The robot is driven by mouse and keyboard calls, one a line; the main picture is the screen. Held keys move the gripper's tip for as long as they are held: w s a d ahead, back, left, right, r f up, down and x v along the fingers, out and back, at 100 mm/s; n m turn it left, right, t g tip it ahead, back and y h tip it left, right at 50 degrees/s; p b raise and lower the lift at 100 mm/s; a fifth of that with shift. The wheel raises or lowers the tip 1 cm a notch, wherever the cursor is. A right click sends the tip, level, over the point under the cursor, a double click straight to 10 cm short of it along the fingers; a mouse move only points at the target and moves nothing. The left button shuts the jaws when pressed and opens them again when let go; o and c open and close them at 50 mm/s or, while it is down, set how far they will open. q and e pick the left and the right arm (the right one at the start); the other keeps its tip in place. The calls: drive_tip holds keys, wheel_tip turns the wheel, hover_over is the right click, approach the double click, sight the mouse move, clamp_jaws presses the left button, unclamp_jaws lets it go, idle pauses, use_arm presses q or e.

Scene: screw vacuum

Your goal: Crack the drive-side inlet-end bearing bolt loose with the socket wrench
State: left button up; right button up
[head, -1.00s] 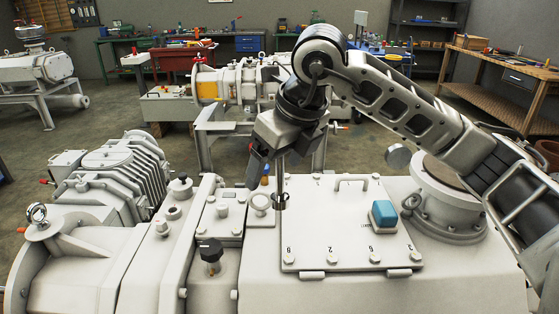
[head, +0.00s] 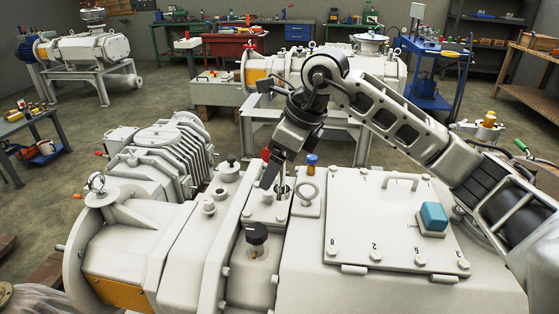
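My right arm comes in from the right, and its dark gripper (head: 276,172) points down over the left part of the big grey machine (head: 330,270). A thin upright metal shaft with a dark ring near its foot, which looks like the socket wrench (head: 283,186), hangs at the fingers and moves with them. Its foot is over the narrow bolted plate (head: 262,210), left of the lifting eye (head: 308,190). I cannot tell whether it touches a bolt there. Several bolt heads show, but the drive-side inlet-end bearing bolt cannot be singled out. My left gripper is out of view.
A black knob (head: 256,234) rises in front of the gripper. The cover plate (head: 375,205) with a blue block (head: 434,215) lies to the right. The finned casing (head: 165,160) stands to the left. A blue-capped fitting (head: 311,164) stands close behind.

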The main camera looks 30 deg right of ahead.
sight(278, 185)
drive_tip(key=shift+f+b, duration=0.65)
drive_tip(key=shift+f, duration=0.15)
drive_tip(key=shift+f+b, duration=0.5)
drive_tip(key=shift+f, duration=0.15)
drive_tip(key=shift+f+b, duration=0.9)
drive_tip(key=shift+f, duration=0.25)
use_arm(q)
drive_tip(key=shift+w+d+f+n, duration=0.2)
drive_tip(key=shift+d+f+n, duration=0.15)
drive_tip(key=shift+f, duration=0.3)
use_arm(e)
drive_tip(key=shift+f, duration=0.1)
use_arm(q)
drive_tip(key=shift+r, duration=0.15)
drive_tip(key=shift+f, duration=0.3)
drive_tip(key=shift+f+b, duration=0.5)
drive_tip(key=shift+b, duration=0.15)
use_arm(e)
drive_tip(key=shift+f, duration=0.6)
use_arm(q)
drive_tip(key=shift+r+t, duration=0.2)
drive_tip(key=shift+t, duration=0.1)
